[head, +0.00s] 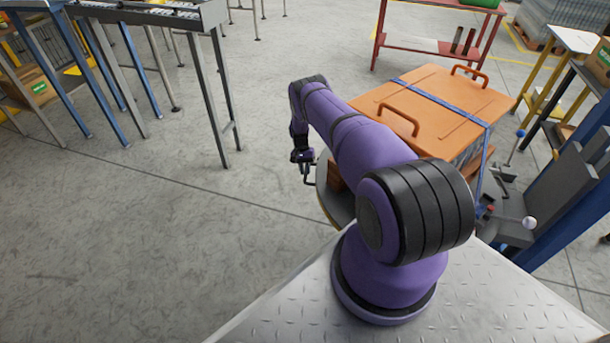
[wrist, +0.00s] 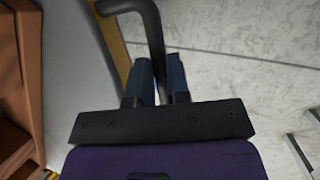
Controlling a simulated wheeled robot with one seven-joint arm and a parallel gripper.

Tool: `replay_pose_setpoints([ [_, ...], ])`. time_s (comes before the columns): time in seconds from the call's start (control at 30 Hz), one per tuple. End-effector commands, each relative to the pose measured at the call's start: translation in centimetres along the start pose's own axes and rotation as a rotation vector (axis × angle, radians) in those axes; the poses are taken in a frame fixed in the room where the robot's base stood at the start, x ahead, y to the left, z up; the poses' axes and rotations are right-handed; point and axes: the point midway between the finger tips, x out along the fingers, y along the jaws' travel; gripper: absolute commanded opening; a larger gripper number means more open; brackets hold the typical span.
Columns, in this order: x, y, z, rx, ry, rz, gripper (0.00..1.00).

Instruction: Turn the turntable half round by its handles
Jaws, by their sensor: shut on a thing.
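The turntable (head: 335,207) is a round grey disc low beside my base, mostly hidden behind my arm. Its grey top with a yellow edge shows at the left of the wrist view (wrist: 75,60). A dark bent handle (wrist: 150,25) stands at its rim. My gripper (head: 303,160) is at the left side of the turntable in the head view. In the wrist view my gripper (wrist: 158,80) has its two blue fingers closed around the handle's bar. A load with an orange lid (head: 440,100) and a blue strap sits on the turntable.
A roller conveyor (head: 160,12) on metal legs stands at the upper left. A red table (head: 430,45) is at the back. A blue post (head: 570,210) and a lever with a white knob (head: 529,222) stand close on the right.

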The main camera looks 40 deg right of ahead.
Motion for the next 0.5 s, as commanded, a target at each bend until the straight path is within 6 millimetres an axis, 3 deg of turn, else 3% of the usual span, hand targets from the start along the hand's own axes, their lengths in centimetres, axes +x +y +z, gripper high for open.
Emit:
replay_pose_setpoints([
  [0.5, -0.49, -0.06, -1.15, 0.026, -0.006, -0.013, 0.00],
])
